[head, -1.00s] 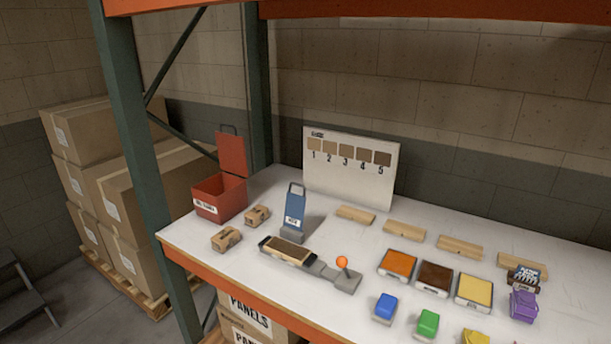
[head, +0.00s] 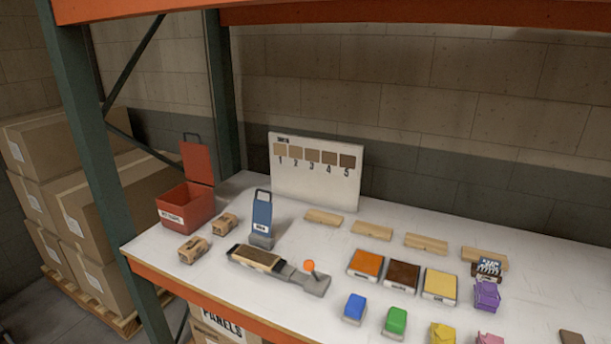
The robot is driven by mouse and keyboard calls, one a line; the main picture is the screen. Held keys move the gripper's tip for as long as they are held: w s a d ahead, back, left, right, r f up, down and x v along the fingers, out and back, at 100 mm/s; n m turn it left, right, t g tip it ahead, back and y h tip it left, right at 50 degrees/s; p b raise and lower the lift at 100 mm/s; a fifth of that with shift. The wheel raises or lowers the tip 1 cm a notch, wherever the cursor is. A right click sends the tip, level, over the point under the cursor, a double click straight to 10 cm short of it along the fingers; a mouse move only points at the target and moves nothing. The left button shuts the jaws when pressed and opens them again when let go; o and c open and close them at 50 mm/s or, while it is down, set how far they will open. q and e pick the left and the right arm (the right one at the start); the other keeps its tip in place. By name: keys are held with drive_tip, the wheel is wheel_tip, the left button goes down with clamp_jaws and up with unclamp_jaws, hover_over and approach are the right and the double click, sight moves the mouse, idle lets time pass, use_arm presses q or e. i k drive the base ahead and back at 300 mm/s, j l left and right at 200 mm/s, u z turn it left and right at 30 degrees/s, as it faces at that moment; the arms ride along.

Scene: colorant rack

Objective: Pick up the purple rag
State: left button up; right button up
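The purple rag (head: 487,295) is a small crumpled bundle on the white shelf top at the right of the head view. It sits just in front of a dark block with white lettering (head: 488,268). Its underside is hidden. Neither of my grippers shows in the head view.
Left of the rag are yellow (head: 440,287), brown (head: 403,276) and orange (head: 366,264) pads. In front are blue (head: 355,307), green (head: 396,321), yellow (head: 442,335) and pink (head: 490,339) items. Wooden blocks (head: 426,243) lie behind. A green post (head: 95,150) stands at left.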

sight(486, 293)
drive_tip(key=z, duration=1.3)
